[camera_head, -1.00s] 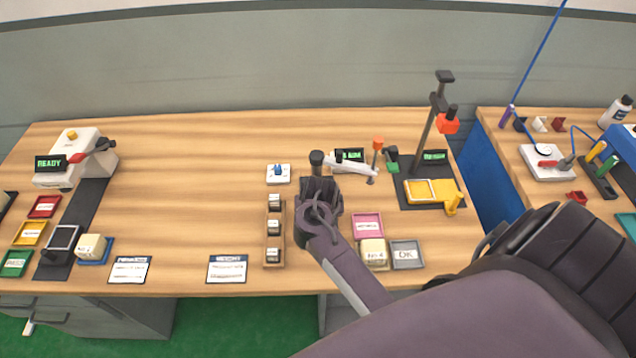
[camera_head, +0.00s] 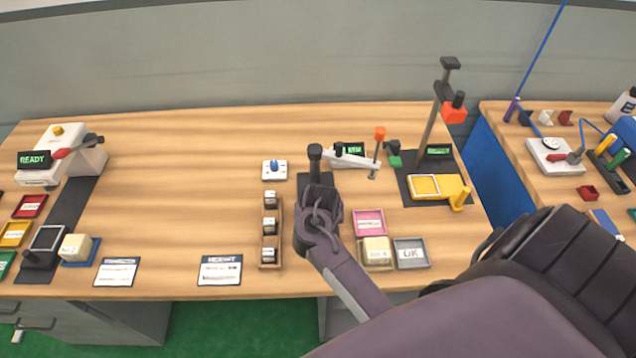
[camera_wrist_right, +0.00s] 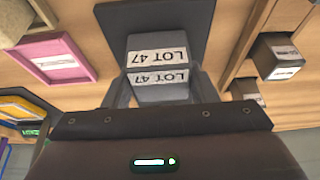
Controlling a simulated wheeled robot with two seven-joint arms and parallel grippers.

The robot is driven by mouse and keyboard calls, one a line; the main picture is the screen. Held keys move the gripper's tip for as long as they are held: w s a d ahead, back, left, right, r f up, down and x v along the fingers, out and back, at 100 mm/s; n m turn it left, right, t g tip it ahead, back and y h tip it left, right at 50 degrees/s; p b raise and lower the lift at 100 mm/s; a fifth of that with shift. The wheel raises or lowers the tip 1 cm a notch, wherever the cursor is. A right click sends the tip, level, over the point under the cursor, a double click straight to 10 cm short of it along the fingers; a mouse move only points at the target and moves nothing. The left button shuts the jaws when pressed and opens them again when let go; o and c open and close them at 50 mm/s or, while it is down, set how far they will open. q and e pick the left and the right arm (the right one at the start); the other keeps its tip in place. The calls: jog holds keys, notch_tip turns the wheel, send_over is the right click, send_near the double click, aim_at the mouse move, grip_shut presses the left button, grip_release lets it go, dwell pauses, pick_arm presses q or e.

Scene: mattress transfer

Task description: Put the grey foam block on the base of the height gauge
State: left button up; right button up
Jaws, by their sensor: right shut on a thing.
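The grey foam block (camera_wrist_right: 158,90), with LOT 47 labels, is between the fingers of my right gripper (camera_wrist_right: 160,97) in the right wrist view. The gripper (camera_head: 318,205) is shut on it and hides it in the head view. A dark base plate (camera_head: 315,182) lies just behind the gripper, at the black-knobbed post and white arm of the middle instrument, which looks like the height gauge (camera_head: 350,158). In the wrist view the dark plate (camera_wrist_right: 112,22) shows below and around the block. I cannot tell whether they touch. My left gripper is not in view.
A wooden rack (camera_head: 270,240) of small blocks stands close left of the gripper. A pink tray (camera_head: 369,222), a cream block (camera_head: 376,250) and a grey OK tray (camera_head: 411,254) are at its right. A tall stand (camera_head: 428,135) with a yellow frame is further right.

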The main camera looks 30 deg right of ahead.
jog(key=o, duration=1)
jog(key=shift+f, duration=0.1)
jog(key=shift+c, duration=0.2)
jog(key=shift+r, duration=0.5)
jog(key=p+v, duration=0.6)
jog(key=v, duration=0.5)
jog(key=shift+r, duration=0.25)
jog(key=shift+s, duration=0.1)
